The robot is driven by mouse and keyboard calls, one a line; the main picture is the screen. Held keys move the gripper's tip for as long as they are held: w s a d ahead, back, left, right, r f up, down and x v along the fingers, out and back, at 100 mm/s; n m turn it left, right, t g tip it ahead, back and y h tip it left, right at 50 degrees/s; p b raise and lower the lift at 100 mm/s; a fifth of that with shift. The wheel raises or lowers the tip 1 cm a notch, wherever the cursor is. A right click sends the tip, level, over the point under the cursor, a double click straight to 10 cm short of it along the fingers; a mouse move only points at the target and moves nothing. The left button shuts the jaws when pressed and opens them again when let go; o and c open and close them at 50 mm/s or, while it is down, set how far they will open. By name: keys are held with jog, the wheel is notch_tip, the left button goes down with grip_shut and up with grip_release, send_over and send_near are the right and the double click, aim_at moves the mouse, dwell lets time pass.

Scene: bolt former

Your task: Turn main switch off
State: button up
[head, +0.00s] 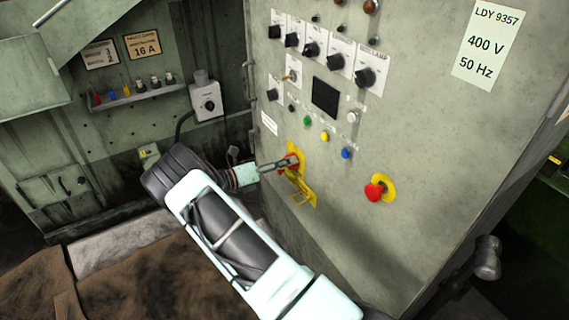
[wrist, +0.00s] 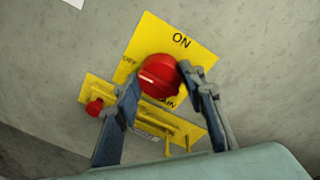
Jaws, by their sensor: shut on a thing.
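The main switch is a red knob (wrist: 158,76) on a yellow plate (wrist: 205,52) marked ON at the top and OFF at the left. My gripper (wrist: 162,92) is shut on the red knob, one finger on each side of it. In the head view my gripper (head: 284,162) reaches the yellow plate (head: 299,180) on the grey cabinet front, and the knob (head: 291,160) is partly covered by the fingers. Which mark the knob points at cannot be told. A yellow bracket (wrist: 178,127) with a small red piece (wrist: 94,107) sits just below the knob.
A red emergency button (head: 374,192) sits to the right of the switch. Black rotary knobs (head: 312,50), coloured buttons (head: 325,136) and a dark screen (head: 326,97) are above. A grey box (head: 206,102) and a shelf (head: 135,95) are on the left wall.

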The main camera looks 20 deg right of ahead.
dwell(0.3)
jog(key=o, duration=1.2)
jog(key=shift+c, duration=0.2)
jog(key=v, duration=1.2)
